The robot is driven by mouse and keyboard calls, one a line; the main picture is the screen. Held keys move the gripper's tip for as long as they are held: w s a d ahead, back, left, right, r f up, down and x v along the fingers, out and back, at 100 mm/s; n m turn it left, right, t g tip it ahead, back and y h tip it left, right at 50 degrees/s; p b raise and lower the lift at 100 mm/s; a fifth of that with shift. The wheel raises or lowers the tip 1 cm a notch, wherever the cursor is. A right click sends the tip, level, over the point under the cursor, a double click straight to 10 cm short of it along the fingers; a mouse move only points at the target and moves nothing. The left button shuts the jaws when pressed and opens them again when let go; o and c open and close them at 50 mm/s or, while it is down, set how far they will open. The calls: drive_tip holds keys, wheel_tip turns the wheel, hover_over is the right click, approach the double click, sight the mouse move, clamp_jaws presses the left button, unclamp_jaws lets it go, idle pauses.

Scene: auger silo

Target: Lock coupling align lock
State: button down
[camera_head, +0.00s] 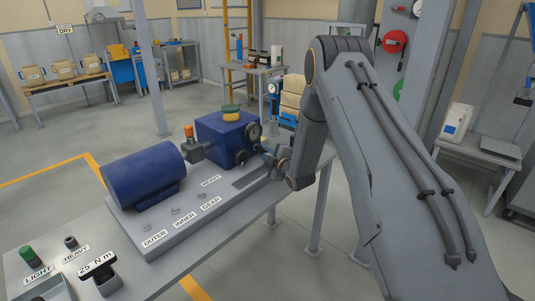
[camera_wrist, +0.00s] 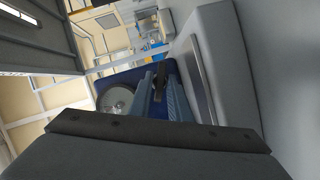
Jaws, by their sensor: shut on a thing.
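A blue motor cylinder (camera_head: 145,175) lies on a grey base plate (camera_head: 165,240). A blue gearbox (camera_head: 222,136) stands behind it to the right, with round dark fittings on its right side. A small grey coupling part with an orange top (camera_head: 189,140) sits between motor and gearbox. My gripper (camera_head: 272,160) is at the gearbox's right side, low over the plate. In the wrist view its fingers (camera_wrist: 158,90) are closed on a small dark part (camera_wrist: 159,74) in front of a blue face; a round grey disc (camera_wrist: 117,102) lies beside them. The held part is mostly hidden.
Labels OUTER, INNER, GEAR and HEAVY mark the plate. A black tool labelled 25 N m (camera_head: 100,272), a green-topped piece (camera_head: 28,255) and a grey piece (camera_head: 71,242) stand on the bench's near left. My arm covers the right side.

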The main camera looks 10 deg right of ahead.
drive_tip(key=m+g, duration=0.1)
drive_tip(key=m+y, duration=0.1)
drive_tip(key=m, duration=0.1)
drive_tip(key=m+g, duration=0.1)
drive_tip(key=shift+w+d+r+m+g, duration=0.1)
drive_tip(key=shift+w+r+m+g, duration=0.05)
drive_tip(key=shift+r+m+g, duration=0.15)
drive_tip(key=m+g+y, duration=0.1)
drive_tip(key=m, duration=0.1)
drive_tip(key=shift+w+d+m+y, duration=0.1)
drive_tip(key=shift+m+y, duration=0.3)
drive_tip(key=shift+r+m+g+y, duration=0.15)
drive_tip(key=shift+m+g+y, duration=0.35)
drive_tip(key=shift+m, duration=0.3)
drive_tip(key=shift+w, duration=0.1)
drive_tip(key=c, duration=1.8)
unclamp_jaws()
drive_tip(key=shift+c, duration=0.2)
drive_tip(key=shift+d, duration=0.1)
